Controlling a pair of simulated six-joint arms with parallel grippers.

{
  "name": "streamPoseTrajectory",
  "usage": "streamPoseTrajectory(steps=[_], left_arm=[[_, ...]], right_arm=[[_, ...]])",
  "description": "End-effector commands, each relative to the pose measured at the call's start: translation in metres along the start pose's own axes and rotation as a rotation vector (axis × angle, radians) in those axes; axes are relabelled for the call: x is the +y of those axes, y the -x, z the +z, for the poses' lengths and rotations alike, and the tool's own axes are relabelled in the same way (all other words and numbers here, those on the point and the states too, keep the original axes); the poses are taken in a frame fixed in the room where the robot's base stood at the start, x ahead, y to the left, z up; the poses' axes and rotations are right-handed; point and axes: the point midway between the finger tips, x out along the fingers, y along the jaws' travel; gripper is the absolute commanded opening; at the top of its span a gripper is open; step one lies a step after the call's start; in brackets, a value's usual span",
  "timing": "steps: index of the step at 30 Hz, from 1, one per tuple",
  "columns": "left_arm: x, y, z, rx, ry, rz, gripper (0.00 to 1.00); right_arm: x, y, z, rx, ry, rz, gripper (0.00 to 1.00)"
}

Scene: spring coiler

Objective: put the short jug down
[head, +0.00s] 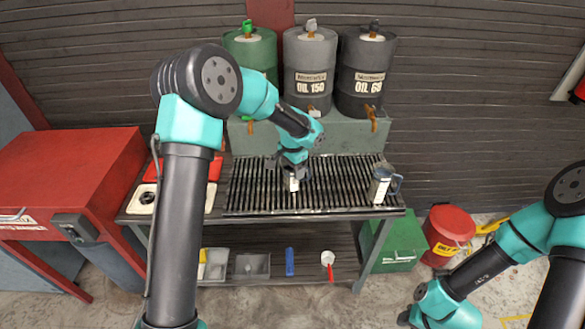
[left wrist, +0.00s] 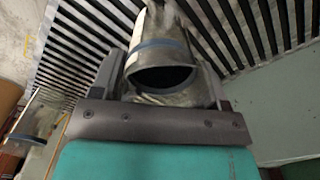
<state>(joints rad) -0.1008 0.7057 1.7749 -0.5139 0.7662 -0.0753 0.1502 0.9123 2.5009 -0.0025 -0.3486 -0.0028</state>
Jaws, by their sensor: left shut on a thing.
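My left gripper (head: 292,174) points down over the slatted grate (head: 250,190) of the bench. It is shut on a grey metal jug, taken as the short jug (head: 293,185). In the left wrist view, the short jug (left wrist: 162,50) shows between the fingers, with its dark round mouth and a blue band towards the camera. In the head view the jug is mostly hidden by the gripper, and whether its base touches the grate cannot be told. Of my right arm, only the links and wrist show at the lower right; its fingers are out of view.
Another grey jug with a handle (head: 381,187) stands at the grate's right end. Oil drums (head: 309,75) stand on a grey block behind the bench. A red cabinet (head: 70,170) is at left and a red bucket (head: 448,232) at right. Much of the grate is clear.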

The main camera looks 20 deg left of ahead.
Motion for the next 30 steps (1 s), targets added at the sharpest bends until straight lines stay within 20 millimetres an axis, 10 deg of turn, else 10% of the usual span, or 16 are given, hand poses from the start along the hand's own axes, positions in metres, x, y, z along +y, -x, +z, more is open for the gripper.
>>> streamPoseTrajectory(steps=[9, 10, 17, 30], left_arm=[[0.0, -0.003, 0.0, 0.0, 0.0, 0.0, 0.27], [0.0, -0.003, 0.0, 0.0, 0.0, 0.0, 0.71], [0.0, -0.003, 0.0, 0.0, 0.0, 0.0, 0.93], [0.0, 0.007, -0.001, 0.002, 0.001, -0.001, 0.94]], right_arm=[[0.0, 0.0, 0.0, 0.0, 0.0, 0.0, 0.43], [0.0, 0.0, 0.0, 0.0, 0.0, 0.0, 0.43], [0.0, 0.0, 0.0, 0.0, 0.0, 0.0, 0.43], [0.0, 0.0, 0.0, 0.0, 0.0, 0.0, 0.43]])
